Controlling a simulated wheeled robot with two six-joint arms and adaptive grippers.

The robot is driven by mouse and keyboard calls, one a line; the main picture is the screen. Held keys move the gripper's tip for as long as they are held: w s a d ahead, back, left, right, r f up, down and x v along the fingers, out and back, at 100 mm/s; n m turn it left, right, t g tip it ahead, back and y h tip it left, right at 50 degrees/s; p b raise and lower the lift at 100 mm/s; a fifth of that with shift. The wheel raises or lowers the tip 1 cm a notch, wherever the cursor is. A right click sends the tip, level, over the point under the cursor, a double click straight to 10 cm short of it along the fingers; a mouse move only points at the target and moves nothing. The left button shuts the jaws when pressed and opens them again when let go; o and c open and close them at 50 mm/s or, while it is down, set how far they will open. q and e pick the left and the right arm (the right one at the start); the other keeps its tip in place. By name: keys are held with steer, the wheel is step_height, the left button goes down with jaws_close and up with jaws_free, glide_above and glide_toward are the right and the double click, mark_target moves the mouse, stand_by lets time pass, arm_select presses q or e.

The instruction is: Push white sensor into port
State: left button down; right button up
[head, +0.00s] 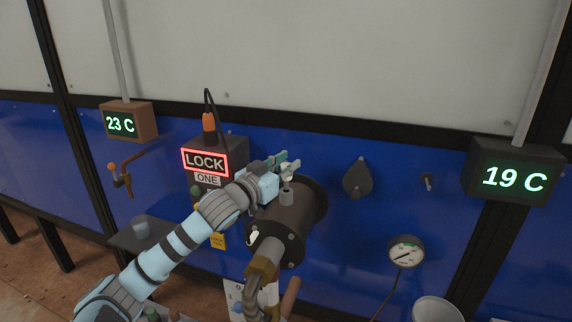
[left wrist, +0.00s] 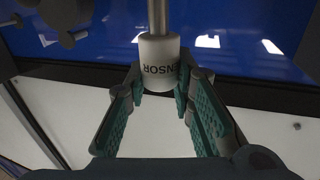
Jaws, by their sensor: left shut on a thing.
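The white sensor (left wrist: 158,62) is in the left wrist view, with dark upside-down lettering on its body and a metal rod running up out of the picture. My left gripper (left wrist: 160,88) has its green-padded fingers closed on either side of the sensor. In the head view the left gripper (head: 291,163) is just above the grey port stub (head: 286,196) on top of the dark cylinder (head: 307,210). Only a small pale bit of the sensor shows there, between gripper and stub. How far the rod is in the port is hidden. My right gripper is in neither view.
A LOCK box (head: 205,163) with an orange plug stands left of the cylinder. A round gauge (head: 406,251) and a white bucket (head: 437,310) are at right. Displays read 23 C (head: 120,123) and 19 C (head: 513,179).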

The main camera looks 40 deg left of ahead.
mark_target(286, 179)
arm_select(q)
steer(key=shift+p, duration=0.3)
steer(key=shift+f+b, duration=1.05)
steer(key=shift+f, duration=0.6)
steer(key=c, duration=1.3)
jaws_free()
step_height(286, 179, up, 10)
steer(key=shift+r, duration=0.1)
